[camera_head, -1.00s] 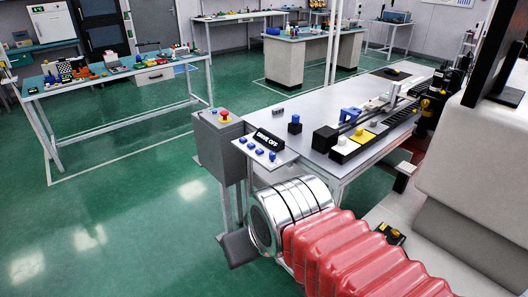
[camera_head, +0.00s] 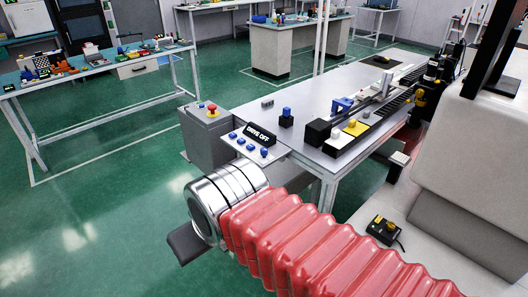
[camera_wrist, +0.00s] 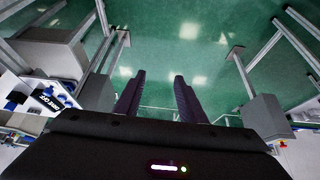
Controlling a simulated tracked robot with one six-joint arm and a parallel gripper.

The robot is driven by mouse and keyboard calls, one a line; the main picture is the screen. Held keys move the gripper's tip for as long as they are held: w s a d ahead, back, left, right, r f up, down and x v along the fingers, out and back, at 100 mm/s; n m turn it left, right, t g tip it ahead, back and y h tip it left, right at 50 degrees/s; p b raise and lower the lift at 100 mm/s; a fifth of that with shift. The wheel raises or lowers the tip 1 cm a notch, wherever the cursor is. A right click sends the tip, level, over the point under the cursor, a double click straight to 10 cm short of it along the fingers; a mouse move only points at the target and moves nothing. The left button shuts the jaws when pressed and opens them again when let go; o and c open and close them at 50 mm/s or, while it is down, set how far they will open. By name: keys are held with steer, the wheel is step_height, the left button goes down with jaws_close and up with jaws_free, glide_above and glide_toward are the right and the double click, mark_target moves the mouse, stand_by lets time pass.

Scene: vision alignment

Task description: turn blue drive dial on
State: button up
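A small white panel (camera_head: 231,132) on the near left corner of the workbench carries a row of several blue dials (camera_head: 250,148). A black sign (camera_head: 259,135) behind them reads "DRIVE OFF". I cannot tell which dial is the drive dial. In the wrist view, the panel and the sign (camera_wrist: 48,98) show at the left edge, away from the fingers. My gripper (camera_wrist: 158,78) is open and empty, its two dark fingers apart over green floor. In the head view, one dark part of my gripper shows at the lower left, in front of and below the panel, not touching it.
A grey box with a red emergency button (camera_head: 212,108) stands left of the panel. The workbench (camera_head: 290,93) holds a rail with blocks. A small control box (camera_head: 385,229) lies at the right. Floor (camera_head: 100,215) is clear at the left.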

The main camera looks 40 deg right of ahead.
steer(key=w+d+h, duration=0.1)
steer(key=w+d, duration=0.2)
steer(key=w+d+m+t+h, duration=0.1)
steer(key=w+d, duration=0.2)
steer(key=d, duration=0.1)
steer(key=w+d+f+t+h, duration=0.1)
steer(key=w+d, duration=0.2)
steer(key=d, duration=0.1)
steer(key=shift+w, duration=0.25)
steer(key=t+h, duration=0.2)
steer(key=t, duration=0.4)
glide_toward(266, 154)
steer(key=w+a, duration=0.2)
steer(key=w, duration=0.1)
steer(key=s+d+f+t, duration=0.1)
steer(key=s, duration=0.1)
steer(key=s+d+f+t+y, duration=0.1)
steer(key=s, duration=0.1)
steer(key=s+d+f+m+t+y, duration=0.1)
steer(key=s+t, duration=0.1)
steer(key=shift+s+d, duration=0.1)
steer(key=shift+s, duration=0.2)
steer(key=shift+w, duration=0.1)
steer(key=w, duration=0.4)
steer(key=w+d, duration=0.1)
steer(key=w, duration=0.4)
steer(key=w+d, duration=0.1)
steer(key=w, duration=0.3)
steer(key=shift+w+d, duration=0.15)
steer(key=shift+w, duration=0.1)
